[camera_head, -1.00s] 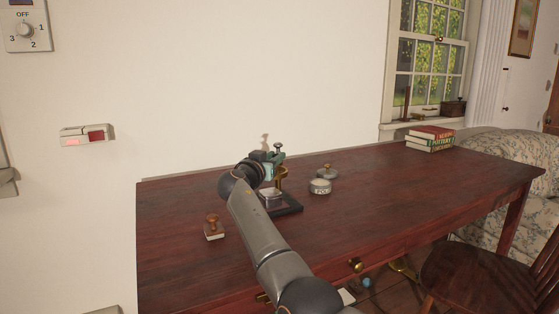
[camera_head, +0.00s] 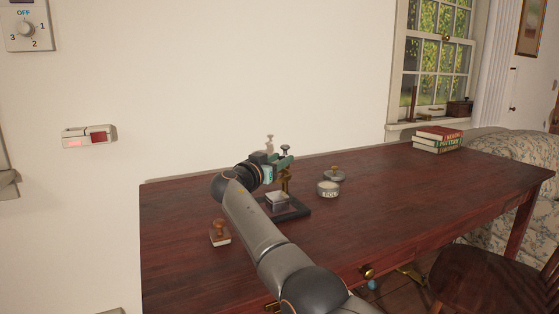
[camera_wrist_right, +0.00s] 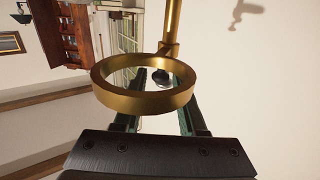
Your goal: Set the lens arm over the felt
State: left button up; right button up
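The lens arm is a brass ring on a brass post; the ring (camera_wrist_right: 145,98) shows large in the right wrist view, in front of my fingers. In the head view the post (camera_head: 288,186) rises from a dark square base (camera_head: 296,211) that bears a pale square piece (camera_head: 278,199). I cannot make out which surface is the felt. My right gripper (camera_head: 282,162) is at the top of the post, beside a silver knob (camera_head: 286,149). In the right wrist view its green fingers (camera_wrist_right: 162,82) stand apart, with the ring overlapping them; contact is unclear. My left gripper is out of view.
A round labelled tin (camera_head: 328,189) and a knobbed lid (camera_head: 335,174) stand right of the base. A wooden-handled stamp (camera_head: 220,233) stands left. Books (camera_head: 438,139) lie at the far right end. The table's (camera_head: 420,195) right half is mostly clear.

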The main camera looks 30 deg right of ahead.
jog(key=shift+o, duration=1.1)
jog(key=p+v, duration=0.2)
jog(key=v, duration=1)
jog(key=shift+a, duration=0.25)
jog(key=shift+s+f, duration=0.1)
